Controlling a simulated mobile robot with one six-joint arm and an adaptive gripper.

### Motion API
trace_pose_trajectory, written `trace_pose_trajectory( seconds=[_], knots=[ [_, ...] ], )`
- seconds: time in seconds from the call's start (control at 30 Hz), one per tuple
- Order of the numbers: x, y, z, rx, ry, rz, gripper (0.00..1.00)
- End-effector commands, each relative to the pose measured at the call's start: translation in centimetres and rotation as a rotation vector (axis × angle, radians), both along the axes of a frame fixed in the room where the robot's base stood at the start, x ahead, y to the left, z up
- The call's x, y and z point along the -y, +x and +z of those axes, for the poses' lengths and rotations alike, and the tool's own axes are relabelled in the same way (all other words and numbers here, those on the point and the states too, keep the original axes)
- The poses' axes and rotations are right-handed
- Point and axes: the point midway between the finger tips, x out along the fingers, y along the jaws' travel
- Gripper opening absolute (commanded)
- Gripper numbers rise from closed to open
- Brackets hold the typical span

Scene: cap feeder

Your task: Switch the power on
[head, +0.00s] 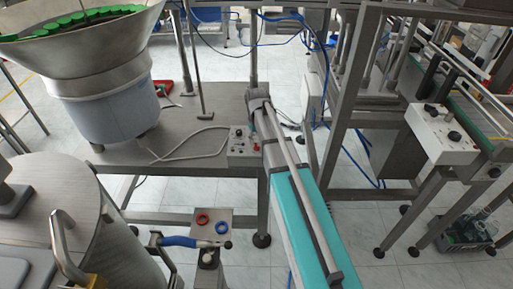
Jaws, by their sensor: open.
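A small grey control box (243,148) stands on the steel table next to the conveyor. A larger pale control box (440,135) with black knobs is on the frame at the right. I cannot make out labels, or which control is the power switch or its position. The cap feeder (110,85) is a steel bowl with green caps (85,18) at its rim. My gripper is not in view.
A conveyor with a teal side (300,225) runs from the table toward the front. A steel tank (75,215) fills the lower left. A small stand (212,226) with a red ring, a blue ring and a blue-handled part is at front centre. Steel frames stand at right.

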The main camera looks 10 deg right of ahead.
Motion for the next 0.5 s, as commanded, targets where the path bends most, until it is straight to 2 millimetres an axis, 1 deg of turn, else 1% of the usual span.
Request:
trace_pose_trajectory(
  seconds=[0.03,0.2,0.5],
  knots=[
    [0.0,0.0,-0.8,0.0,0.0,0.0,0.49],
    [0.0,0.0,-1.8,0.0,0.0,0.0,0.49],
    [0.0,0.0,-2.6,0.0,0.0,0.0,0.49]
  ],
)
